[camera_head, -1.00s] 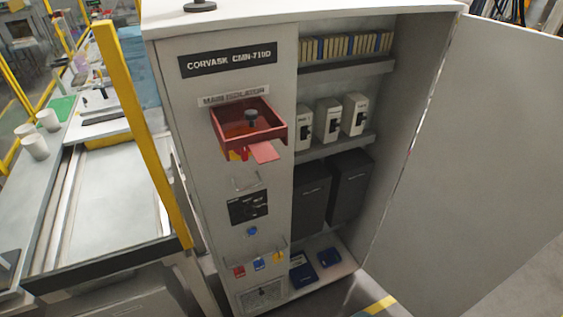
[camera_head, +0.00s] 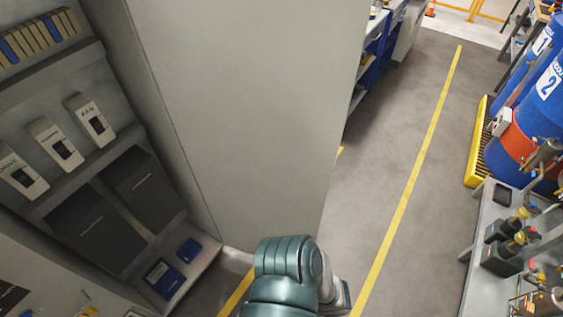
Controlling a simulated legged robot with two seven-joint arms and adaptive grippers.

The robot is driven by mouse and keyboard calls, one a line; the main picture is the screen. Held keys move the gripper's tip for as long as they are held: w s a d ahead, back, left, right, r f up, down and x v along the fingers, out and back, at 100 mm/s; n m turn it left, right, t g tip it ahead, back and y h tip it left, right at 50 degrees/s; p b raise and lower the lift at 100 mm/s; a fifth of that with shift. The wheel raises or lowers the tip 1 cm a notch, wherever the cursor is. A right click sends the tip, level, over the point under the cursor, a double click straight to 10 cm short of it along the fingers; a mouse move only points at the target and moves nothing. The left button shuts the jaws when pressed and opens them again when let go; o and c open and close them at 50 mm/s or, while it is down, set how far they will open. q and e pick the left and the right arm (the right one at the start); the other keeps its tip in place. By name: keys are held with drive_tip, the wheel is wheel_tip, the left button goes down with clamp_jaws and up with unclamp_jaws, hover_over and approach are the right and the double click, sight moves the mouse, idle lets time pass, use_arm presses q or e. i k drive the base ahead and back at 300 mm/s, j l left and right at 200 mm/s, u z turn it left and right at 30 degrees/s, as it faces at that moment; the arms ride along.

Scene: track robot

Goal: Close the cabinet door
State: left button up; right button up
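The grey cabinet door (camera_head: 245,100) stands open, swung out to the right of the cabinet. The cabinet's open inside (camera_head: 190,245) shows at the left, with shelves holding beige modules (camera_head: 35,38), white breaker units (camera_head: 92,120), dark boxes (camera_head: 95,228) and blue items on the floor panel. A green and grey part of my arm (camera_head: 290,275) is at the bottom middle, in front of the door's lower edge. I cannot tell whether it touches the door. Neither gripper's fingers can be seen.
Right of the door is open grey floor with a yellow line (camera_head: 410,185). Blue drums (camera_head: 540,110) on a yellow pallet (camera_head: 480,145) stand at the far right. A grey bench (camera_head: 490,235) with bottles and tools is at the lower right. Blue shelving (camera_head: 375,40) stands behind the door.

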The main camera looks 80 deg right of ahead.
sight(257, 94)
drive_tip(key=k+l, duration=0.2)
drive_tip(key=l, duration=0.25)
drive_tip(key=k+l, duration=0.25)
drive_tip(key=l, duration=0.2)
drive_tip(key=k+l+u, duration=0.1)
drive_tip(key=l, duration=0.35)
drive_tip(key=k+l, duration=0.55)
drive_tip(key=l, duration=0.3)
drive_tip(key=k+l, duration=0.25)
drive_tip(key=l, duration=0.2)
drive_tip(key=u, duration=0.05)
